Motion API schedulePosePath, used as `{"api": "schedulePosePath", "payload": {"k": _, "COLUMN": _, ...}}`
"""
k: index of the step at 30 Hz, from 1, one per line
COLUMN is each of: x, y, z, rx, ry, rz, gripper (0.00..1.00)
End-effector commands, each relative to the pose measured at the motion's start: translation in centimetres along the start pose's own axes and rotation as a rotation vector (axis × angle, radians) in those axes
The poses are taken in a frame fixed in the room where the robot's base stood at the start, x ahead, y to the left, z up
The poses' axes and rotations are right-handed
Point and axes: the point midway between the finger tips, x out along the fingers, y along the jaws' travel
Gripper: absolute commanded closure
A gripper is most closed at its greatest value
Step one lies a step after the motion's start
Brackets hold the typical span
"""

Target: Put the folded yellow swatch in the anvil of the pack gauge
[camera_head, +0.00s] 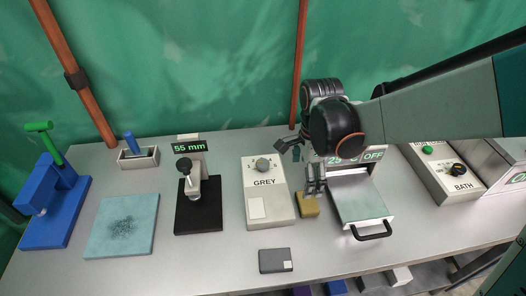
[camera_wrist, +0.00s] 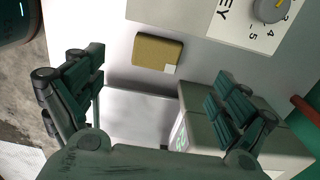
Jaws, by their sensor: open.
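The folded yellow swatch (camera_head: 309,207) lies flat on the bench between the GREY box and the metal drawer; a small pale label shows on its corner in the wrist view (camera_wrist: 150,50). My gripper (camera_head: 303,165) is open and empty above it, with one finger close to the swatch in the head view. In the wrist view my gripper (camera_wrist: 160,80) has its fingers wide apart, the swatch lying ahead between their lines. What looks like the pack gauge (camera_head: 198,215), a black base with a knobbed post and a 55 mm display, stands left of the GREY box. Its anvil is hard to make out.
The GREY box (camera_head: 268,210) with a dial stands between the swatch and gauge. The metal drawer (camera_head: 360,203) with a black handle is right of the swatch. A dark folded piece (camera_head: 275,261) lies in front. A teal pad (camera_head: 122,226) and blue press (camera_head: 52,212) are left.

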Motion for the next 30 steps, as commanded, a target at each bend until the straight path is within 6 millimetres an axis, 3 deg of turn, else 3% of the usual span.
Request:
{"api": "schedulePosePath", "payload": {"k": 3, "x": 2.7, "y": -0.1, "z": 0.0, "rx": -0.002, "ry": 0.0, "rz": -0.001, "gripper": 0.06}}
{"api": "schedulePosePath", "payload": {"k": 9, "x": 6.0, "y": -0.1, "z": 0.0, "rx": -0.002, "ry": 0.0, "rz": -0.001, "gripper": 0.06}}
{"api": "schedulePosePath", "payload": {"k": 19, "x": 8.0, "y": 0.1, "z": 0.0, "rx": -0.002, "ry": 0.0, "rz": -0.002, "gripper": 0.06}}
{"api": "schedulePosePath", "payload": {"k": 27, "x": 11.8, "y": 0.2, "z": 0.0, "rx": -0.002, "ry": 0.0, "rz": -0.002, "gripper": 0.06}}
{"api": "schedulePosePath", "payload": {"k": 30, "x": 12.4, "y": 0.2, "z": 0.0, "rx": -0.002, "ry": 0.0, "rz": -0.002, "gripper": 0.06}}
